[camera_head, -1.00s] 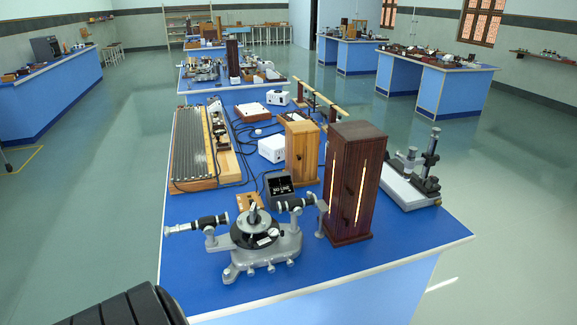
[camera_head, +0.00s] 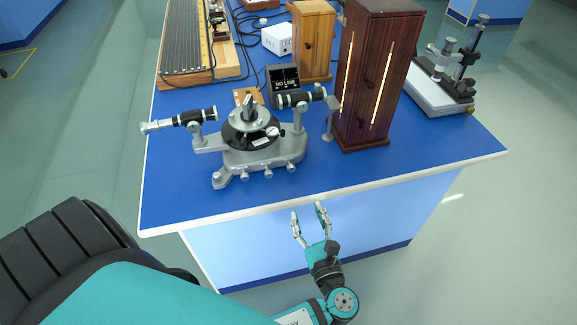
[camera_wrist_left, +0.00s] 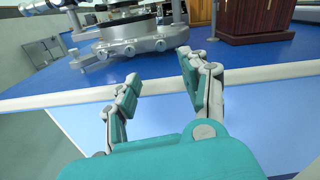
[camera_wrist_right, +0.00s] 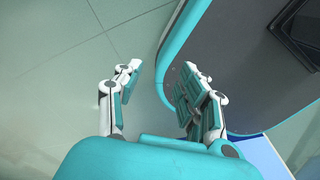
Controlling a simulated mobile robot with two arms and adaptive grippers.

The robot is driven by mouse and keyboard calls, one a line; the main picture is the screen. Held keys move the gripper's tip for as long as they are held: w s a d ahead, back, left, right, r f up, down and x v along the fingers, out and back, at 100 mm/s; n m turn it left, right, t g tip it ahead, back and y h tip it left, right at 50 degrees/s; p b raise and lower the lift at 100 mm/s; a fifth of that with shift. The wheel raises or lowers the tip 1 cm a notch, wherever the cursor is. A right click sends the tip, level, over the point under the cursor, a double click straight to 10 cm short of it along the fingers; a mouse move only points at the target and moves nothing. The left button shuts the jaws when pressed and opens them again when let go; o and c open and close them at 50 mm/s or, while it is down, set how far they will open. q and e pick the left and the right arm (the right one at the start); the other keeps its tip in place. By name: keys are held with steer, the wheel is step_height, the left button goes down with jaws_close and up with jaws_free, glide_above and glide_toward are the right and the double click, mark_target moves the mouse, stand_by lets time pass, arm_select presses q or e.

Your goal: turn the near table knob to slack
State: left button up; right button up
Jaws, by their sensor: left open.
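The grey spectrometer (camera_head: 262,150) stands on the blue bench top near its front edge, with a black round table in its middle. Several small silver knobs (camera_head: 268,174) line the front of its base; I cannot tell which is the table knob. The base also shows in the left wrist view (camera_wrist_left: 135,45). My left gripper (camera_head: 307,210) is open and empty, just in front of the bench edge and right of the base, apart from the knobs. My right gripper (camera_wrist_right: 162,68) is open and empty over the floor, outside the head view.
A microscope-like instrument (camera_head: 442,80) stands at the right. The bench's front strip (camera_head: 400,165) is clear. My dark base lies beside my right gripper.

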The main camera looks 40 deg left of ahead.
mark_target(292, 169)
arm_select(q)
steer(key=p+x, duration=0.1)
steer(key=x, duration=0.8)
steer(key=shift+w+a, duration=0.2)
steer(key=shift+w, duration=0.05)
steer(key=x, duration=0.4)
steer(key=shift+d+p, duration=0.1)
steer(key=shift+p, duration=0.3)
steer(key=shift+w+a+f, duration=0.1)
steer(key=shift+w+a, duration=0.2)
steer(key=shift+a, duration=0.1)
arm_select(e)
steer(key=shift+w+r, duration=0.25)
steer(key=shift+r, duration=0.3)
steer(key=shift+w+r, duration=0.25)
steer(key=shift+r, duration=0.3)
